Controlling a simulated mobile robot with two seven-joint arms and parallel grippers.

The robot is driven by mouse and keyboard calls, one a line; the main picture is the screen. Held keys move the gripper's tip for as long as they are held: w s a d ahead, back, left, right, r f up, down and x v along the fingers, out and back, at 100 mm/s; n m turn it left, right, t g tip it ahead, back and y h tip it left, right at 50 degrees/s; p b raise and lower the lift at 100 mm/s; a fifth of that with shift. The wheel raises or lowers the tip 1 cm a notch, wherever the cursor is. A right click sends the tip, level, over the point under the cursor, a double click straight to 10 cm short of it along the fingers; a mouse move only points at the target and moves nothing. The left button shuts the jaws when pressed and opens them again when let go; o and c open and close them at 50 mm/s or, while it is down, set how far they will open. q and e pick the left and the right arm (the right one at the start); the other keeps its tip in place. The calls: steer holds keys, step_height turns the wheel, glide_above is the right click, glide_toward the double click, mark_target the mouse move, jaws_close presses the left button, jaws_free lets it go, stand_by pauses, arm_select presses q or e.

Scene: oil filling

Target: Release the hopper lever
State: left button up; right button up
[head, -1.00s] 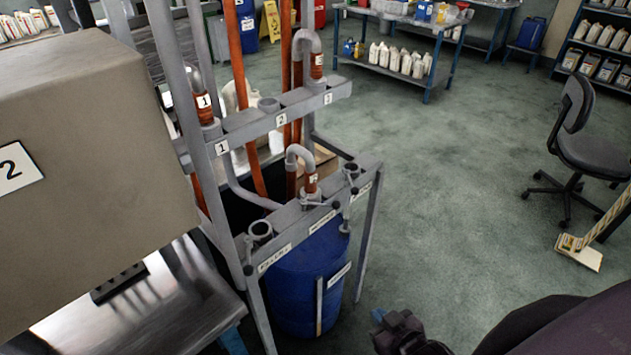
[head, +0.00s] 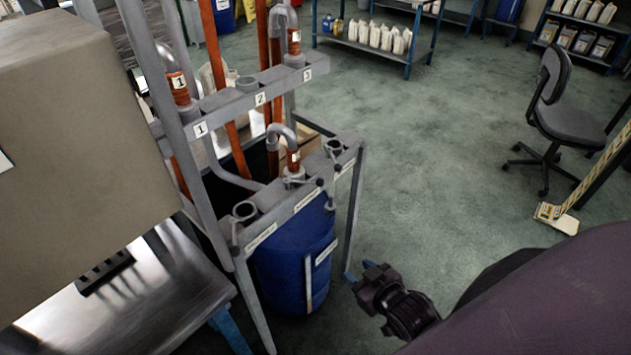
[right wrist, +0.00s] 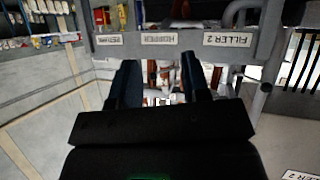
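A grey pipe rack (head: 262,214) carries three label plates; the right wrist view shows the plates upside down, with the middle one (right wrist: 158,40) apparently reading HOPPER. A small dark-knobbed lever (head: 319,182) is by the middle port, beside the curved pipe (head: 281,133). Another knob (head: 331,207) hangs at the rack's front, further right. I cannot tell for certain which is the hopper lever. My right gripper (head: 352,277) is below and right of the rack, apart from it. In the right wrist view its fingers (right wrist: 160,80) are apart, with nothing held. My left gripper is not in view.
A blue drum (head: 290,265) stands under the rack. A grey box (head: 75,150) and a metal table (head: 150,300) are at the left. An office chair (head: 560,115) and a broom (head: 556,218) are at the right. The floor between is clear.

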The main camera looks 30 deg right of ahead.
steer(key=shift+o, duration=0.3)
steer(key=w+d+r+n+y, duration=0.1)
steer(key=w+n, duration=0.1)
steer(key=w, duration=0.3)
steer(key=w+d+r+n+t+y+b, duration=0.1)
steer(key=w+r+n+y, duration=0.1)
steer(key=w, duration=0.4)
steer(key=shift+w+r+n+t+y, duration=0.15)
steer(key=shift+w+n+t+y, duration=0.15)
steer(key=shift+n, duration=0.4)
steer(key=w+d+r+y, duration=0.3)
steer(key=w+d+y, duration=0.1)
steer(key=d, duration=0.2)
steer(key=w+a+r+m+t+y, duration=0.1)
steer(key=w+a+m+y, duration=0.1)
steer(key=w+a, duration=0.4)
steer(key=shift+w+a+m+b, duration=0.3)
steer(key=shift+w+a, duration=0.1)
steer(key=shift+w, duration=0.85)
steer(key=shift+r, duration=0.15)
